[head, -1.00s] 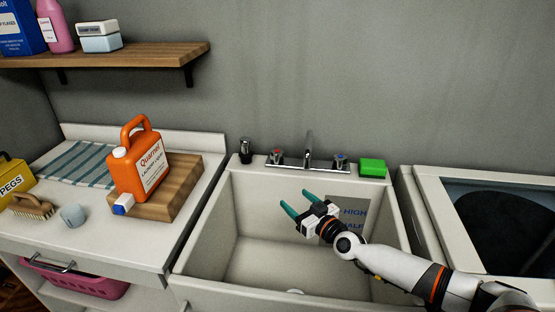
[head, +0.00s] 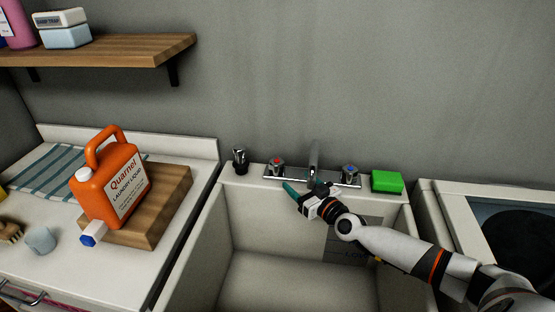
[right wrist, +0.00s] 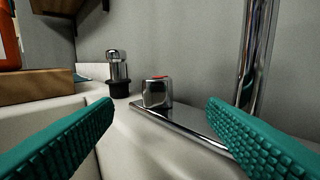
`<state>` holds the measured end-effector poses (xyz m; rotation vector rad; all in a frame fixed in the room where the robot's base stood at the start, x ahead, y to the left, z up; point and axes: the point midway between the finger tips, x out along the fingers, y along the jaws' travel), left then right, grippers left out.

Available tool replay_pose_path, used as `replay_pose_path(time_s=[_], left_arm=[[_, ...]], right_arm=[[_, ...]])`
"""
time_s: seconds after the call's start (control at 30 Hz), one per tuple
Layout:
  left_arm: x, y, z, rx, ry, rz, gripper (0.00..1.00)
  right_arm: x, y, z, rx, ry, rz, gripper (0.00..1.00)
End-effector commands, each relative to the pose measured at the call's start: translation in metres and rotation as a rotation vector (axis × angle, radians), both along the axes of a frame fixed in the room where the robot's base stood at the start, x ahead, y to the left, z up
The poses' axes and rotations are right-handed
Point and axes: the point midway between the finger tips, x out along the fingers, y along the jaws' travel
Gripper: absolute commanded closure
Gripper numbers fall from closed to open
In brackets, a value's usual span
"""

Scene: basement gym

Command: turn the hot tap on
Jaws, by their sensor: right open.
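The hot tap (head: 277,167), a chrome knob with a red mark, stands at the left end of the chrome tap plate (head: 295,180) on the sink's back ledge. It also shows in the right wrist view (right wrist: 157,92), centred beyond the fingers. The cold tap (head: 350,172), with a blue mark, is at the plate's right end, and the spout (head: 314,158) rises between them. My right gripper (head: 299,188) is open and empty in front of the plate. In the right wrist view its teal fingers (right wrist: 160,135) are wide apart, short of the knob. My left gripper is not in view.
A dark-based chrome fitting (head: 240,161) stands left of the hot tap. A green block (head: 386,181) sits right of the plate. The sink (head: 270,275) lies below my right arm. An orange jug (head: 110,185) stands on a wooden board (head: 165,215) on the left counter.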

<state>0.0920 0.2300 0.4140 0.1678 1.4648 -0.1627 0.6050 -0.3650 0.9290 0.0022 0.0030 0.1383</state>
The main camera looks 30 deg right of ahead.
Motion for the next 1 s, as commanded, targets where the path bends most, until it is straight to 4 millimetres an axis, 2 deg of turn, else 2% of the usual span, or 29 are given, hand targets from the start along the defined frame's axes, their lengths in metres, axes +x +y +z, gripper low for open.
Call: replay_pose_path(time_s=[0.17, 0.3, 0.6, 0.8, 1.0], left_arm=[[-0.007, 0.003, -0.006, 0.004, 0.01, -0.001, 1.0], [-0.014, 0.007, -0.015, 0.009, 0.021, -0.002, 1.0], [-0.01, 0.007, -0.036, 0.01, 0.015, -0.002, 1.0], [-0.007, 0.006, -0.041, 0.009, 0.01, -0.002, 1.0], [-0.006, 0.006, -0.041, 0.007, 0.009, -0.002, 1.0]], right_arm=[[0.024, 0.004, 0.0, 0.002, -0.004, 0.0, 0.34], [0.051, 0.007, -0.002, 0.001, -0.004, -0.001, 0.34], [0.099, 0.014, -0.003, 0.0, -0.002, 0.0, 0.34], [0.113, 0.016, -0.001, 0.0, -0.001, 0.0, 0.34], [0.115, 0.016, 0.0, 0.0, 0.001, 0.0, 0.34]])
